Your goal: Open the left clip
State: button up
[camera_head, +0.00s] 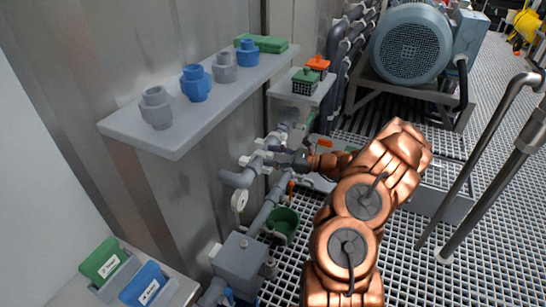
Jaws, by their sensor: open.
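A grey pipe assembly (236,179) runs along the wall in the middle of the view, with pale fittings on it. A pale clip-like piece (246,161) sits on the pipe just left of my gripper. I cannot tell for sure that it is the left clip, or whether it is open or closed. My gripper (272,157) is dark, at the end of my copper-coloured arm. It is open, points left and is close to the pipe. I cannot tell whether it touches anything. The gripper hides part of the pipe behind it.
A grey shelf (193,127) with grey and blue fittings juts out above the pipe at left. A motor (411,45) stands at the back, and a handrail (487,194) is at right. Grated floor lies between.

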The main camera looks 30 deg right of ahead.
jog(key=shift+c, duration=0.4)
grip_shut()
